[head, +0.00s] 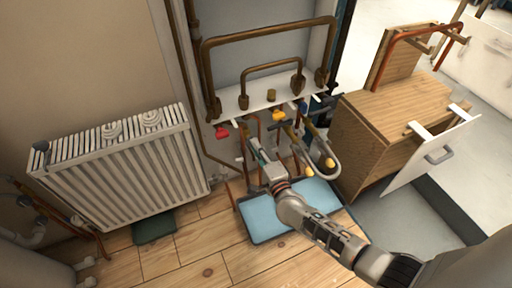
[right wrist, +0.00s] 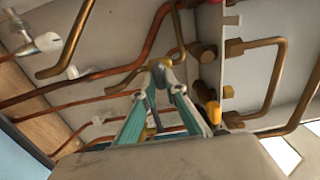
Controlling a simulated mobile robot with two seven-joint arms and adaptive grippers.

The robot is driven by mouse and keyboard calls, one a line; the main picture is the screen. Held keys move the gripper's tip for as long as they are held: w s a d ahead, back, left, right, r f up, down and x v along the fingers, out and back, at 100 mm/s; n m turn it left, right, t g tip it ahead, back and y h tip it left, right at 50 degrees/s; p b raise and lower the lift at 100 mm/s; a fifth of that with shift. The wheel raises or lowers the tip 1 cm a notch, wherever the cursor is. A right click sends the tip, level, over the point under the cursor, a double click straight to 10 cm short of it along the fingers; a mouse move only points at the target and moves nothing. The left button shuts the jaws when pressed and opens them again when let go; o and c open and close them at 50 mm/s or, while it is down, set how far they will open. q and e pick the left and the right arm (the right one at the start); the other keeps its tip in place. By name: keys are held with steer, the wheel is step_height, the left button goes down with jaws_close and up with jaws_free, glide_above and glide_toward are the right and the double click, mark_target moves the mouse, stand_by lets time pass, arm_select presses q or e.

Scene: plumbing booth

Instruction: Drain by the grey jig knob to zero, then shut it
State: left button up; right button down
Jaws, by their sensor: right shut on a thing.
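My right gripper (head: 256,150) reaches up to the pipework under the white shelf in the head view. In the right wrist view its teal fingers (right wrist: 161,84) close on a small grey piece (right wrist: 158,70), which looks like the grey jig knob. The fingertips cover much of it, so its turned position cannot be told. A red knob (head: 222,133) is left of the gripper and a yellow knob (head: 278,115) is right of it. I cannot make out a gauge reading. My left gripper is not in view.
A blue tray (head: 259,222) lies on the floor below the pipes. A white radiator (head: 125,178) stands left, a wooden cabinet (head: 358,150) right. Copper pipes (right wrist: 85,92) run close around the fingers.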

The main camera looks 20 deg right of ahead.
steer(key=shift+s+a+f, duration=0.1)
steer(key=c, duration=2.2)
jaws_free()
steer(key=shift+o, duration=0.6)
steer(key=s, duration=1.2)
steer(key=shift+d, duration=0.25)
